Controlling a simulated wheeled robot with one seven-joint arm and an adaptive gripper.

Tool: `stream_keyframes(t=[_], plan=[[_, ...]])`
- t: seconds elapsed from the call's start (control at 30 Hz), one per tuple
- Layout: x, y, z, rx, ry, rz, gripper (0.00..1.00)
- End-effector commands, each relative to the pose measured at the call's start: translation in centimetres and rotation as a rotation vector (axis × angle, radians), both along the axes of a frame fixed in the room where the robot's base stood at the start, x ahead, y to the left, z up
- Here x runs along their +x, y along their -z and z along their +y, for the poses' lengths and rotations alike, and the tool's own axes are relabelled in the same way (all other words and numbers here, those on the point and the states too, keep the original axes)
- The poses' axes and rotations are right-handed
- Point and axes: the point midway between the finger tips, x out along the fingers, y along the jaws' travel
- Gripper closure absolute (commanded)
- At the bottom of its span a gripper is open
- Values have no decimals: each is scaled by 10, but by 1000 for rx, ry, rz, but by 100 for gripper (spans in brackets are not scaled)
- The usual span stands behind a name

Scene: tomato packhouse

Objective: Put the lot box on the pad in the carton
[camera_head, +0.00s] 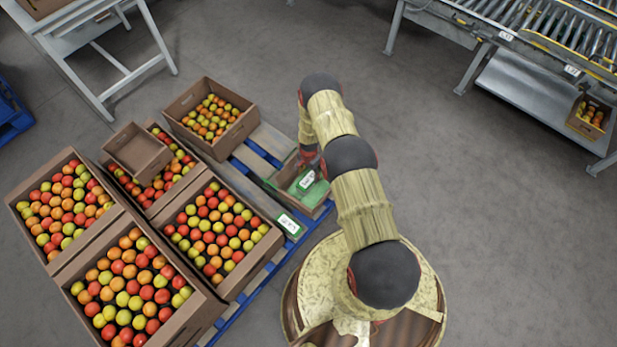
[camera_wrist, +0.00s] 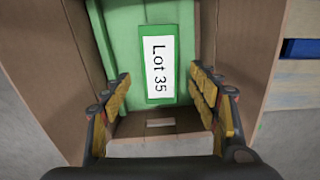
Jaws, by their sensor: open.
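The lot box (camera_wrist: 150,92), green with a white label reading "Lot 35", lies label up on the lighter green pad (camera_wrist: 122,47) in the carton (camera_wrist: 243,45) in the wrist view. In the head view the lot box (camera_head: 306,180) and pad (camera_head: 319,192) show inside the small open carton (camera_head: 322,211) at the pallet's right side. My gripper (camera_wrist: 163,76) is open above the carton, its fingers on either side of the lot box with gaps showing. In the head view my arm partly hides the carton and gripper (camera_head: 308,162).
Another green box with a white label (camera_head: 290,225) sits at the edge of the blue pallet (camera_head: 236,310), near the carton. Several tomato-filled cartons (camera_head: 236,132) and an empty one (camera_head: 127,150) crowd the left. Roller conveyor (camera_head: 560,30) stands at upper right; floor between is clear.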

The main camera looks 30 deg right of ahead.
Motion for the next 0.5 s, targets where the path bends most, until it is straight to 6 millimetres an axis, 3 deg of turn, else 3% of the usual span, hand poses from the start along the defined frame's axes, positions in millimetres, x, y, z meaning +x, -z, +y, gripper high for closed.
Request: stream_keyframes(t=[0.1,0.4,0.5], plan=[[0,-27,0,0,0,0,40],[0,-58,0,0,-1,0,40],[10,-75,0,-3,-16,-10,40]])
